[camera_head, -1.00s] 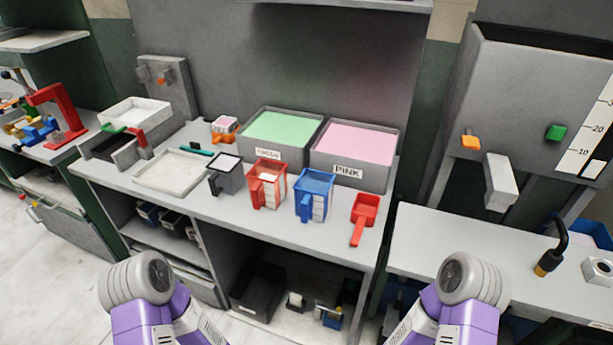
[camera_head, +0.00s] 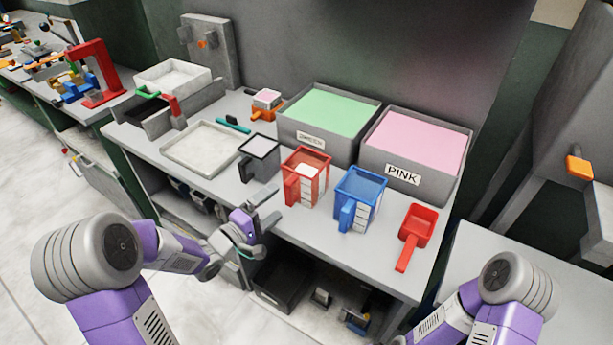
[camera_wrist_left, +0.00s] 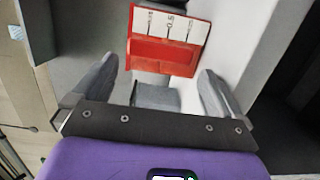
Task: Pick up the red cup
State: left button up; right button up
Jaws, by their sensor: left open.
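The red cup (camera_head: 322,188) stands upright on the grey workbench, between a dark grey cup (camera_head: 262,160) and a blue cup (camera_head: 366,192). It has a white scale strip on its side and a red handle on its left. My left gripper (camera_head: 268,207) is open and empty at the bench's front edge, just left of the red cup and apart from it. In the left wrist view, the red cup (camera_wrist_left: 162,55) shows its scale strip ahead of the open fingers (camera_wrist_left: 160,95). My right arm is at the lower right; its gripper is not visible.
A red scoop (camera_head: 418,225) lies right of the blue cup. Behind stand bins of green (camera_head: 316,142) and pink (camera_head: 395,178) material. A white tray (camera_head: 200,148) is at the left. The bench strip in front of the cups is mostly clear.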

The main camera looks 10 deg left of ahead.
aim_at(286, 196)
pick_arm(q)
jog(key=shift+w+d+r, duration=0.15)
jog(key=shift+w+d, duration=0.25)
jog(key=shift+d, duration=0.2)
jog(key=x, duration=0.1)
jog(key=b+x, duration=0.1)
jog(key=x, duration=0.1)
jog(key=shift+w+d+f+b, duration=0.15)
jog(key=shift+w+f+b, duration=0.1)
jog(key=shift+w+b, duration=0.15)
jog(key=shift+w+d+r, duration=0.1)
jog(key=shift+w+d, duration=0.1)
jog(key=shift+w, duration=0.25)
jog(key=c, duration=0.7)
pick_arm(e)
jog(key=shift+s+f, duration=0.35)
jog(key=shift+f, duration=0.55)
pick_arm(q)
jog(key=shift+r, duration=0.1)
jog(key=shift+c, duration=0.2)
notch_tip(286, 196, up, 10)
jog(key=p, duration=0.4)
pick_arm(e)
notch_tip(286, 196, up, 4)
jog(key=shift+r, duration=0.1)
